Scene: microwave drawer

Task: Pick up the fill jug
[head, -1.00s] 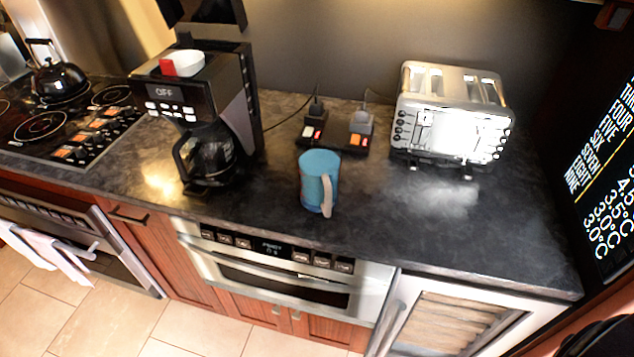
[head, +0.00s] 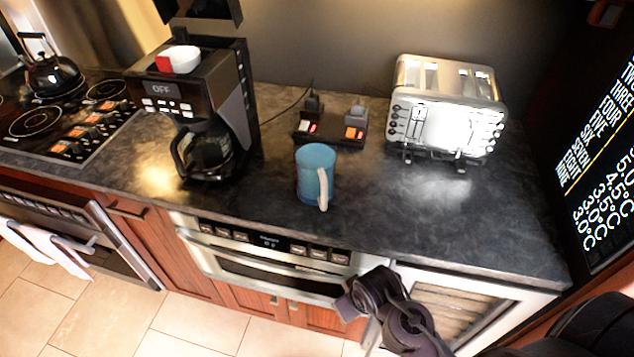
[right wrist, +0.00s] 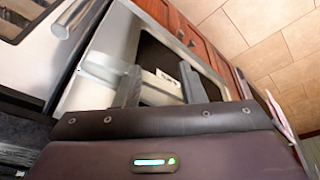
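The fill jug is most likely the blue jug (head: 313,172) with a cream handle. It stands upright on the dark counter in the head view, its handle toward the front right. My right gripper (head: 352,297) is in front of the counter's front edge, below and to the right of the jug and well apart from it. In the right wrist view my right gripper (right wrist: 160,82) has its two fingers apart with nothing held between them. The jug is not visible in that view. My left gripper is not in view.
A coffee maker (head: 165,95) with a glass carafe (head: 207,152) stands left of the jug. Power sockets (head: 331,128) are behind it, and a toaster (head: 447,110) is back right. The dark counter (head: 430,225) is clear right of the jug. The drawer microwave (head: 270,262) is below.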

